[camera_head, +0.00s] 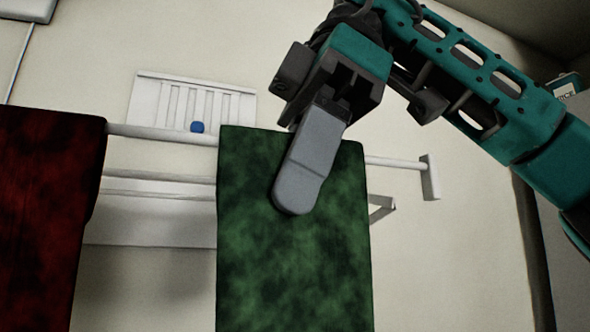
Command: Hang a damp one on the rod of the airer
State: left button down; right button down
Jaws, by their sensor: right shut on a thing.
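A mottled green cloth (255,240) hangs flat and upright in the middle of the head view. Its top edge lies just above the line of the airer's white rod (400,163), which shows on both sides of it. Whether the cloth rests over the rod or hangs in front of it, I cannot tell. My right gripper (297,195) comes down from the upper right and is shut on the green cloth near its upper middle. A dark red mottled cloth (45,220) hangs at the left, at the rod's left end in view. My left gripper is not in view.
The rod's right end meets a white end bracket (431,177). A white slatted panel (150,105) with a small blue knob (197,127) is behind. A short stretch of rod is bare between the cloths, and another lies right of the green cloth.

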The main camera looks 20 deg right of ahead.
jog(key=shift+f, duration=0.2)
jog(key=c, duration=0.9)
grip_release()
jog(key=p+v, duration=0.4)
jog(key=v, duration=0.2)
jog(key=shift+a, duration=0.1)
jog(key=shift+p+v, duration=0.65)
jog(key=shift+v, duration=0.2)
